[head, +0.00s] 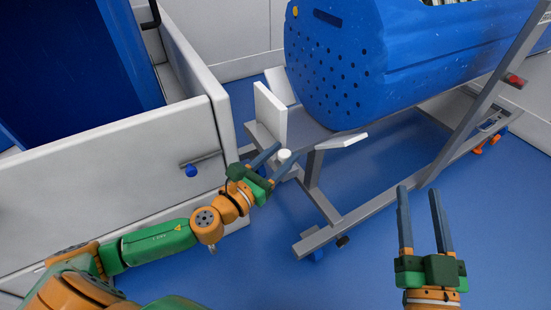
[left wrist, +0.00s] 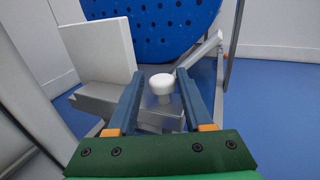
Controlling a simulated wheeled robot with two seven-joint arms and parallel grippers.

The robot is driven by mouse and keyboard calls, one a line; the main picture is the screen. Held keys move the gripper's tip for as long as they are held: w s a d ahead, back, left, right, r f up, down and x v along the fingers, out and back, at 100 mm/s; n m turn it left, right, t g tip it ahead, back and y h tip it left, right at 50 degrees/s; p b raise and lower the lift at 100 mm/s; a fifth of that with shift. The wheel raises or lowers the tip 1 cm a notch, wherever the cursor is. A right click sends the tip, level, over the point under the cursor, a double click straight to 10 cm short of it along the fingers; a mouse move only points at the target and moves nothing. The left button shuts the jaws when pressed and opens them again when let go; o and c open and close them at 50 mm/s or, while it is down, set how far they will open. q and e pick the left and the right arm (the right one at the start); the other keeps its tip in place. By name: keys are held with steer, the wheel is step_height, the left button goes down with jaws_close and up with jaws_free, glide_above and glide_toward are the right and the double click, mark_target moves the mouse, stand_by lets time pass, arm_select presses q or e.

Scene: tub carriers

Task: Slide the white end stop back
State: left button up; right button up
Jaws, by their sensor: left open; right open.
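The white end stop (head: 270,113) is an upright plate on the grey carrier frame, in front of the blue tub's near end; it also shows in the left wrist view (left wrist: 98,48). A white round knob (head: 285,155) on a short post stands beside it, also seen in the left wrist view (left wrist: 162,82). My left gripper (head: 287,150) is open, and the knob appears between its two fingers, with gaps on both sides in the left wrist view.
The blue perforated tub (head: 345,85) lies on the grey carrier (head: 360,212), which has a tilted side post at right. A white cabinet (head: 110,150) with a blue-ended handle stands close on the left. Blue floor (head: 365,270) is clear in front of the carrier.

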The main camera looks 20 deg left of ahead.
arm_select(q)
steer(key=shift+v, duration=1.15)
steer(key=shift+s+a, duration=0.2)
steer(key=shift+s, duration=0.45)
